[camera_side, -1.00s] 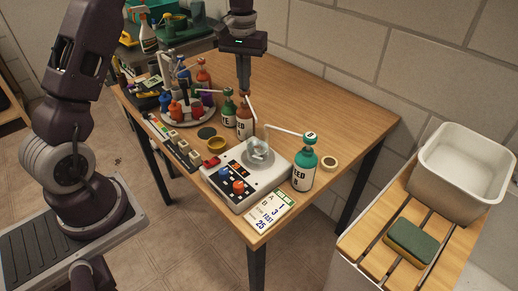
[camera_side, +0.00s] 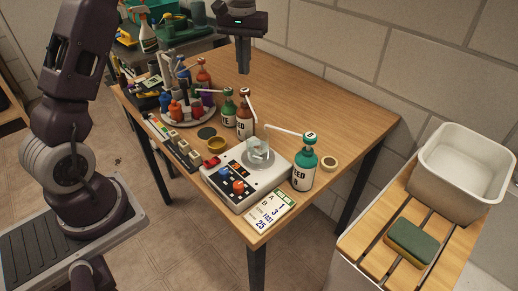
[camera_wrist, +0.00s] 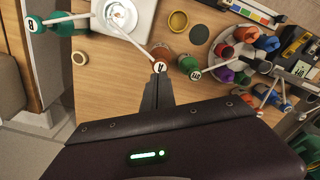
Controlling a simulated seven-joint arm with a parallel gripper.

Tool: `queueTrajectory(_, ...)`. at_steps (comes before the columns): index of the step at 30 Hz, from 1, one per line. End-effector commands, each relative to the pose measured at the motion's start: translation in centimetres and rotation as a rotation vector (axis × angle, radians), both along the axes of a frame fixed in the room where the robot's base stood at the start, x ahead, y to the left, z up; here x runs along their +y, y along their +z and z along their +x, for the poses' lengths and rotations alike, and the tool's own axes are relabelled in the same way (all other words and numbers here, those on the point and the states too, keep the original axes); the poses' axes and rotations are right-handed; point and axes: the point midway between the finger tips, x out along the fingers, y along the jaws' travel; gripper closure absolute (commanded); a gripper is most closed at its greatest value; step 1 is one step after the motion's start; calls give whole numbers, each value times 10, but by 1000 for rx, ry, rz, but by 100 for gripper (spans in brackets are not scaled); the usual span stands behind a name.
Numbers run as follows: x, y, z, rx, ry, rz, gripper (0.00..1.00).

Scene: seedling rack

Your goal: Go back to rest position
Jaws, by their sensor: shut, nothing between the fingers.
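My gripper (camera_side: 243,68) is shut and empty. In the side view it hangs in the air above the back part of the wooden table, clear of the bottles. In the wrist view its closed fingers (camera_wrist: 158,92) point toward the brown pump bottle (camera_wrist: 161,52). In the side view that brown pump bottle (camera_side: 244,124) stands upright next to a green pump bottle (camera_side: 228,112), below and apart from my fingertips. A larger teal pump bottle (camera_side: 303,172) stands at the table's right, its spout reaching over a clear vessel (camera_side: 258,152) on the white device (camera_side: 240,182).
A round tray (camera_side: 190,117) of several coloured bottles stands at the table's left. A yellow bowl (camera_side: 216,145), a card (camera_side: 268,210) and a small ring (camera_side: 329,163) lie on the table. A white tub (camera_side: 462,180) and sponge (camera_side: 411,243) are at the right. The table's back right is bare.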

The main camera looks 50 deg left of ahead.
Motion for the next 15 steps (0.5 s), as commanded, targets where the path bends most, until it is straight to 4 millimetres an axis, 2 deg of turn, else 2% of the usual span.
queueTrajectory(6,0,24,0,-2,0,1,100)
queueTrajectory(15,0,28,0,0,0,0,100)
